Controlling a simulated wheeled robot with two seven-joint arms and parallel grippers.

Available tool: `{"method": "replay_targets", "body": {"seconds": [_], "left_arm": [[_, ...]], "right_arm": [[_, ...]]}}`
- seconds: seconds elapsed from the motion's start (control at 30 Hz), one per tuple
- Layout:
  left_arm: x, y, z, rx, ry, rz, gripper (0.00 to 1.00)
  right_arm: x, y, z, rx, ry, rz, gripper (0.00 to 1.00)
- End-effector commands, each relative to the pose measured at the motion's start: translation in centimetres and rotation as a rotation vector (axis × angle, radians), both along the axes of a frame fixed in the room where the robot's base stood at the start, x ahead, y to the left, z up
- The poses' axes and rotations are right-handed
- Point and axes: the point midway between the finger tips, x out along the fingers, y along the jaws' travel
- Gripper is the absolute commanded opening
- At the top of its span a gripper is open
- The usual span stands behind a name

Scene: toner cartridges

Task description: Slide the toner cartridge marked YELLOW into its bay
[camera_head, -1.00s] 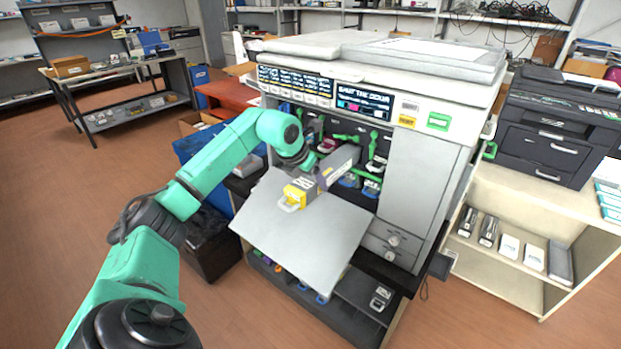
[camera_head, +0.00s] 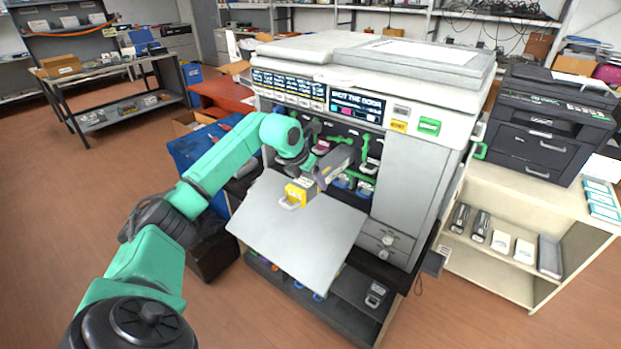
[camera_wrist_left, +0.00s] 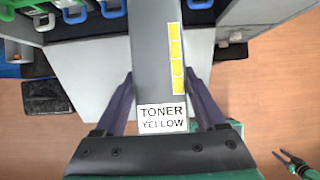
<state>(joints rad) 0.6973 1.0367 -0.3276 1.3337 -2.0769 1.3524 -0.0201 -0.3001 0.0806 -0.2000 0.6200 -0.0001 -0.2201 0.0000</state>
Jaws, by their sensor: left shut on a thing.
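The YELLOW toner cartridge (camera_head: 337,162) is a long dark grey box with a yellow handled end (camera_head: 298,191). It is above the open door flap, with its yellow end toward the front and its other end toward the bays. My left gripper (camera_head: 318,172) is shut on it. In the left wrist view the fingers (camera_wrist_left: 165,103) stand on both sides of the cartridge (camera_wrist_left: 157,60), whose label reads TONER YELLOW. The printer's bay row (camera_head: 372,143) has green levers and coloured cartridge ends. The cartridge and arm hide part of this row, including any yellow bay.
The grey door flap (camera_head: 285,235) lies open below the cartridge. Several coloured items sit on the low shelf under it. A black printer (camera_head: 548,130) stands on a pale shelf unit at right. A workbench (camera_head: 110,75) is at back left.

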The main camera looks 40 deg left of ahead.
Motion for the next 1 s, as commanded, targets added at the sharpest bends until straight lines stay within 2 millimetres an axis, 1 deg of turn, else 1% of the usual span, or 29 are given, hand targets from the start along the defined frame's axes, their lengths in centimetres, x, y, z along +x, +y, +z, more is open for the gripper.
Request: {"method": "replay_targets", "body": {"seconds": [0.27,0.57,0.83,1.0], "left_arm": [[0.3,0.0,0.4,-0.003,-0.006,0.001,0.0],[1.9,0.0,0.5,-0.003,-0.007,0.001,0.0],[3.4,0.0,0.4,-0.003,-0.006,0.0,0.0],[3.8,0.0,0.2,-0.001,-0.005,0.0,0.0]], "right_arm": [[0.0,0.0,0.3,0.0,0.0,0.0,0.5],[0.0,0.0,1.6,0.0,0.0,0.0,0.5],[0.0,0.0,2.1,0.0,0.0,0.0,0.5],[0.0,0.0,2.2,0.0,0.0,0.0,0.5]]}}
